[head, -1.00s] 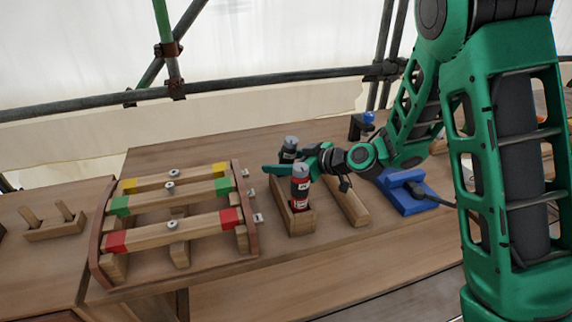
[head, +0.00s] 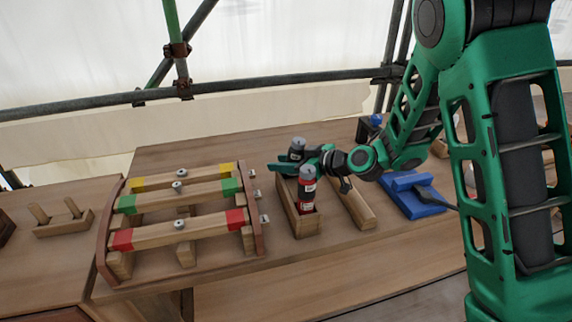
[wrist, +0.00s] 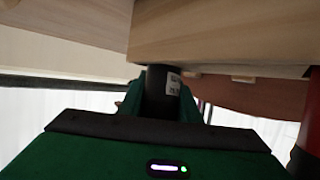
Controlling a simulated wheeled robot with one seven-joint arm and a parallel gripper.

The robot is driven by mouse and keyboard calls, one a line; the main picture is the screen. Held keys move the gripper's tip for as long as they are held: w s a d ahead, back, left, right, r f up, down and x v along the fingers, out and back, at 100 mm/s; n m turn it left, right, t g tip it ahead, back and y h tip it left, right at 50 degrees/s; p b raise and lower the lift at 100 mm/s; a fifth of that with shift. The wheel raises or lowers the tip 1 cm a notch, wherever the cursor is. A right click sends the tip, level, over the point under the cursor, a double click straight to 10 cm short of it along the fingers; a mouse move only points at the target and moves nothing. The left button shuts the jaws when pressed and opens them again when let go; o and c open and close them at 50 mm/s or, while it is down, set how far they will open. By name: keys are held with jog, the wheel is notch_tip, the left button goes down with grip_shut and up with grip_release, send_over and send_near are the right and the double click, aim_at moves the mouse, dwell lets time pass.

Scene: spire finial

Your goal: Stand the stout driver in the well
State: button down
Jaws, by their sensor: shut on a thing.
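A dark driver with a grey cap (head: 297,145) is upright between the fingers of my gripper (head: 289,165), at the far end of a narrow open wooden box (head: 305,230). My gripper is shut on it; in the wrist view its black body with a white label (wrist: 161,90) shows between the fingers. Its lower end is hidden, so I cannot tell if it rests in the box. A second driver with a red lower part (head: 307,187) stands in the near end of the box; its red side shows at the right edge of the wrist view (wrist: 309,135). I cannot tell which is stouter.
Left of the box is a rack with red, green and yellow-ended wooden bars (head: 180,232). A wooden block (head: 352,203) and a blue fixture (head: 418,196) lie to the right. A small pegged wooden stand (head: 63,222) is far left. The front bench is clear.

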notch_tip(320, 180, up, 14)
jog(key=h, duration=0.2)
jog(key=shift+w+a+f+m+g+h, duration=0.2)
jog(key=shift+w+m+g+h, duration=0.1)
jog(key=shift+w+m, duration=0.1)
dwell(0.6)
jog(key=shift+r, duration=0.1)
jog(key=shift+f, duration=2.9)
jog(key=shift+s+f, duration=0.1)
jog(key=shift+f, duration=3.25)
